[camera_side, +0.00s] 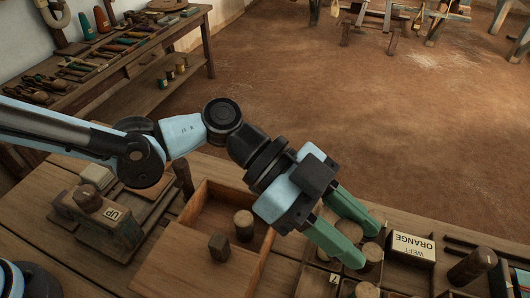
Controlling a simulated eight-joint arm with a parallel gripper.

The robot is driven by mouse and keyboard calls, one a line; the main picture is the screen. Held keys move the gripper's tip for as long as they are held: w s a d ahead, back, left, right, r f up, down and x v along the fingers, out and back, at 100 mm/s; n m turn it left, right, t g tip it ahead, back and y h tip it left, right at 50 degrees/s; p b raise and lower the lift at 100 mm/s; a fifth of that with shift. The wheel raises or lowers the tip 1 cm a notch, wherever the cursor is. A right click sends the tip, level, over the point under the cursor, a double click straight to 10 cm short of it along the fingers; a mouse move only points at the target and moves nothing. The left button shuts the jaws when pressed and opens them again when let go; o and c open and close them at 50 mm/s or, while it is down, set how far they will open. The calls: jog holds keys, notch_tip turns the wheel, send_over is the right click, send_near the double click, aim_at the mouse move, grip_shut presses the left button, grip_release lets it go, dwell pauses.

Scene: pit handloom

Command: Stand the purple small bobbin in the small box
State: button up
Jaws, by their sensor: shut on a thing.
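My gripper (369,247), with two green fingers, reaches down over the right part of the bench. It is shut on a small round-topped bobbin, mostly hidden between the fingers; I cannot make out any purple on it. Round wooden bobbin tops show between and beside the fingertips, and I cannot tell exactly which one is gripped. A low divided box (318,283) with a small pale label lies under the fingers. The fingers hide much of its inside, and I cannot tell whether the held bobbin touches it.
A larger open wooden box (190,236) holds a round bobbin (244,225) and a dark block (219,246). A block marked UP (112,214) lies left.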

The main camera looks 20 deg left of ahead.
jog(key=s+a+r+n+t, duration=0.2)
jog(key=s+a+r, duration=0.15)
jog(key=a, duration=0.55)
jog(key=s+a+r+n+t, duration=0.2)
jog(key=s+a+t, duration=0.15)
jog(key=a, duration=0.45)
jog(key=w+a+f, duration=0.4)
jog(key=w+f, duration=0.6)
jog(key=f, duration=0.1)
jog(key=shift+w+a+f+g, duration=0.25)
jog(key=shift+w+a+g, duration=0.05)
jog(key=shift+w+g, duration=0.05)
jog(key=shift+f, duration=0.55)
dwell(0.4)
jog(key=o, duration=1)
jog(key=shift+o, duration=0.2)
